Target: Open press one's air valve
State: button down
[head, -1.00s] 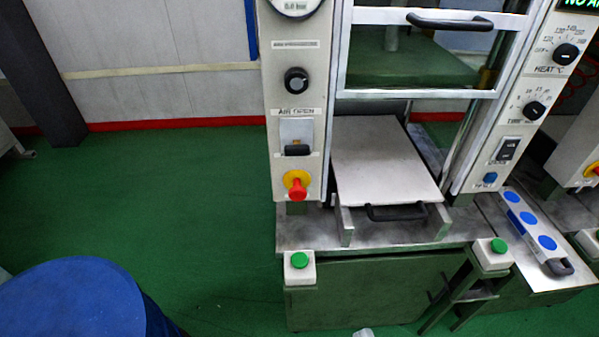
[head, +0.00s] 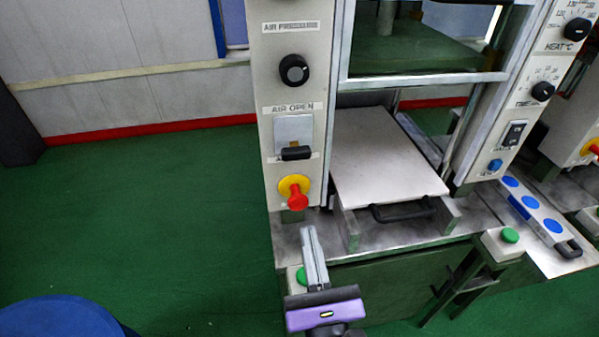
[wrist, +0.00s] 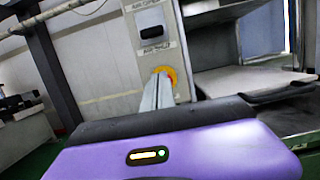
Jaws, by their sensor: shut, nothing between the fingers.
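Press one's air valve is a black lever (head: 296,153) at the lower end of a silver plate (head: 293,128). It sits under the "AIR OPEN" label on the press's left panel. A second label, partly hidden by the lever, is below it. The black lever (wrist: 151,32) also shows in the wrist view, above the fingers. My purple gripper (head: 309,232) is shut and empty, in front of the panel and lower than the lever, apart from it. In the wrist view, the closed fingertips (wrist: 162,76) overlap the red and yellow stop button.
The red and yellow stop button (head: 296,192) is just below the valve. A black knob (head: 294,70) is above it. A flat plate (head: 385,160) with a black handle lies in the press to the right. Green buttons (head: 510,235) stand at the front. Open floor lies left.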

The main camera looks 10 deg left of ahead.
aim_at(295, 151)
dwell(0.4)
jog(key=w+a+r+p, duration=0.2)
jog(key=w+r+p, duration=0.4)
jog(key=w, duration=0.3)
jog(key=shift+w+a+r, duration=0.15)
jog(key=shift+a+r, duration=0.05)
jog(key=shift+a, duration=0.15)
notch_tip(295, 151, up, 5)
jog(key=p, duration=0.4)
jog(key=shift+f+p, duration=0.1)
jog(key=shift+p, duration=0.3)
